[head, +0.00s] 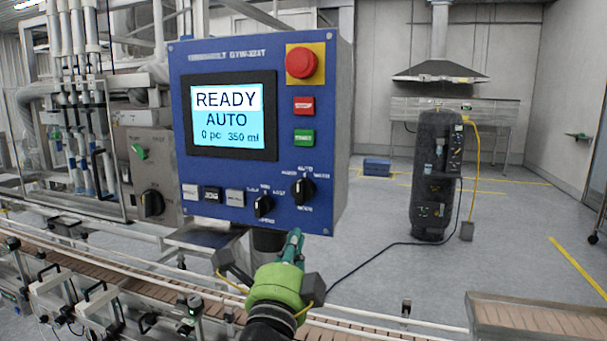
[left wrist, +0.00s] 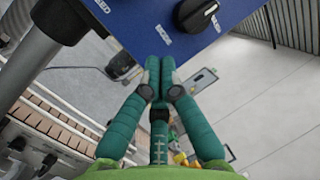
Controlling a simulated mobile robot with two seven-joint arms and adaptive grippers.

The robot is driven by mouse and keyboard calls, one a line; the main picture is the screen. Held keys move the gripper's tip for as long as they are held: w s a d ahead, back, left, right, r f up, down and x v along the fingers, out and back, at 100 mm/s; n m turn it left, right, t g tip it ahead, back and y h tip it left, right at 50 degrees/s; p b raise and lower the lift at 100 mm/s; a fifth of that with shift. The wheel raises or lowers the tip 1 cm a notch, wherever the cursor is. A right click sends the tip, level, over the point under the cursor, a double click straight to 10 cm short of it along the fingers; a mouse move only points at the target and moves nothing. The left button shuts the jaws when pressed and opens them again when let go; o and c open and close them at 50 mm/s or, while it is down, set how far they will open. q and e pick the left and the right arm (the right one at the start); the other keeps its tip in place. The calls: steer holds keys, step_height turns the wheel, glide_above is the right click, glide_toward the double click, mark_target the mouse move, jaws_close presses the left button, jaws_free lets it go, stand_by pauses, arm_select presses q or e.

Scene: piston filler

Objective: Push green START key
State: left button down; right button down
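The green START key (head: 304,137) is on the right side of the blue control panel (head: 325,170), below a red key (head: 304,106) and a red mushroom button (head: 301,61). The display (head: 228,115) reads READY, AUTO, 0 pc, 350 ml. My left gripper (head: 293,240) is below the panel's lower edge, well under the green key. In the left wrist view its two teal fingers (left wrist: 160,70) are together at the tips with nothing between them. The panel's lower edge and a black knob (left wrist: 198,14) show beyond the fingertips. The green key is outside the left wrist view. My right gripper is not seen.
Black selector knobs (head: 303,191) and small keys (head: 212,194) line the panel's lower part. A conveyor (head: 130,278) runs below. A grey machine box (head: 150,175) stands at the left.

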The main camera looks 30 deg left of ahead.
mark_target(304, 138)
arm_select(q)
steer(key=s+r+m+t+y, duration=0.3)
steer(key=s+r+t, duration=0.1)
steer(key=r, duration=1.1)
steer(key=shift+s+d+r+m+t, duration=0.15)
steer(key=shift+s+r+m+t, duration=0.2)
steer(key=shift+s, duration=0.35)
steer(key=shift+f, duration=0.1)
steer(key=shift+w+a, duration=0.35)
steer(key=shift+w, duration=1.1)
steer(key=shift+w+a, duration=0.35)
steer(key=shift+w, duration=1.05)
steer(key=shift+w+a, duration=0.35)
steer(key=shift+w, duration=1.1)
steer(key=shift+w, duration=0.15)
steer(key=shift+w+a+b, duration=0.1)
steer(key=shift+w+b, duration=0.2)
